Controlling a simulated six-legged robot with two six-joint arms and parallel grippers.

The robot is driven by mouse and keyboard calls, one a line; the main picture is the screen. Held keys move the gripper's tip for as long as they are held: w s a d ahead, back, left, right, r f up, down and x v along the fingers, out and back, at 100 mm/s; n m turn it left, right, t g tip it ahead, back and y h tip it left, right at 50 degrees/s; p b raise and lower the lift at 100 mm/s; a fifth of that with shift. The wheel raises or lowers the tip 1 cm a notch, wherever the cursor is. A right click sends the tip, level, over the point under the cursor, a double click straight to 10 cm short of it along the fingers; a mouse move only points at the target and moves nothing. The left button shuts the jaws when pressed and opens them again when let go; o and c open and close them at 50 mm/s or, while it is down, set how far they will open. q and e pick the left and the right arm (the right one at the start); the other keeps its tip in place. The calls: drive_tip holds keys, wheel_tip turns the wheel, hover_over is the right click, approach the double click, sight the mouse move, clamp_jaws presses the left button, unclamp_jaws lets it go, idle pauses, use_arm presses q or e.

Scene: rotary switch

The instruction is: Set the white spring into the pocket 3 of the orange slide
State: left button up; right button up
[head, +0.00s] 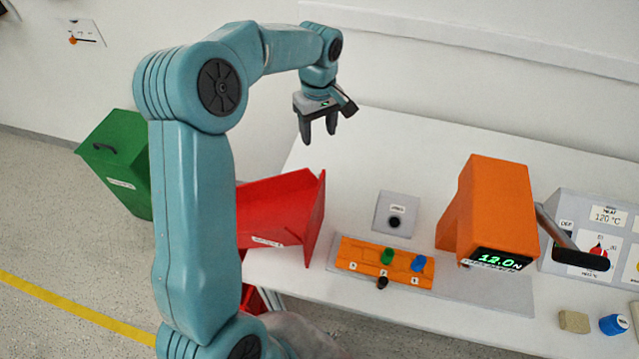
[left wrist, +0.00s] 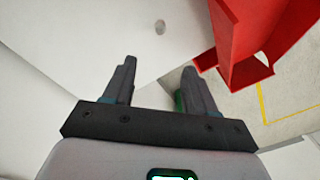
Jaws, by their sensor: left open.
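The orange slide (head: 362,253) lies on a grey plate on the white table in the head view. A green piece (head: 387,256) sits near its middle and a blue piece (head: 418,263) towards its right; its left part looks empty. The slide's small labels are hard to read. My left gripper (head: 320,130) is open and empty, pointing down, raised above the far left part of the table, away from the slide. It also shows in the left wrist view (left wrist: 159,80).
A red chute (head: 285,205) stands at the table's left edge, with a green bin (head: 118,165) beyond. An orange press (head: 490,205) with a lever stands right of the slide. A grey box (head: 397,213) is behind the slide. A blue cap (head: 613,324) and tan block (head: 574,321) lie front right.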

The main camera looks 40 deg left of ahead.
use_arm(q)
drive_tip(key=f, duration=0.7)
drive_tip(key=f+p, duration=0.1)
drive_tip(key=f, duration=0.2)
drive_tip(key=shift+d+f, duration=0.25)
drive_tip(key=shift+f, duration=0.6)
wheel_tip(320, 180, down, 5)
drive_tip(key=shift+p, duration=1)
drive_tip(key=shift+s, duration=0.1)
use_arm(e)
drive_tip(key=shift+w+r, duration=0.2)
drive_tip(key=shift+r, duration=1)
use_arm(q)
clamp_jaws()
